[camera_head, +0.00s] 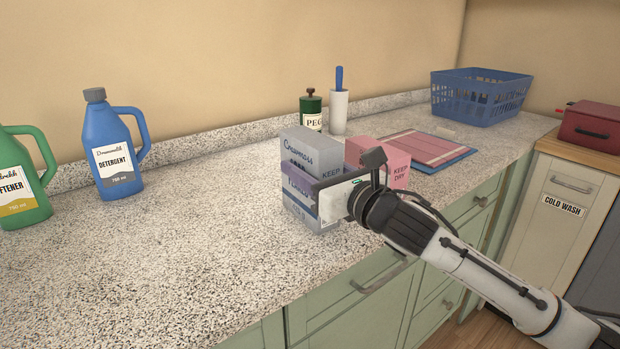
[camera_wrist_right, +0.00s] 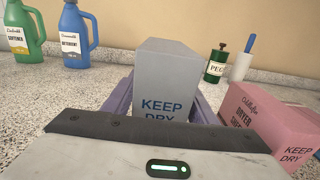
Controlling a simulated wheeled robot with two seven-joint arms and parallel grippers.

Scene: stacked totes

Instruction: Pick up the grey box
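My left gripper is out of view.
A pink box (camera_head: 398,164) stands close on the right. A blue basket (camera_head: 480,97) is at the far right, detergent (camera_head: 118,150) and softener (camera_head: 22,180) at left. The counter (camera_head: 200,230) between is clear.

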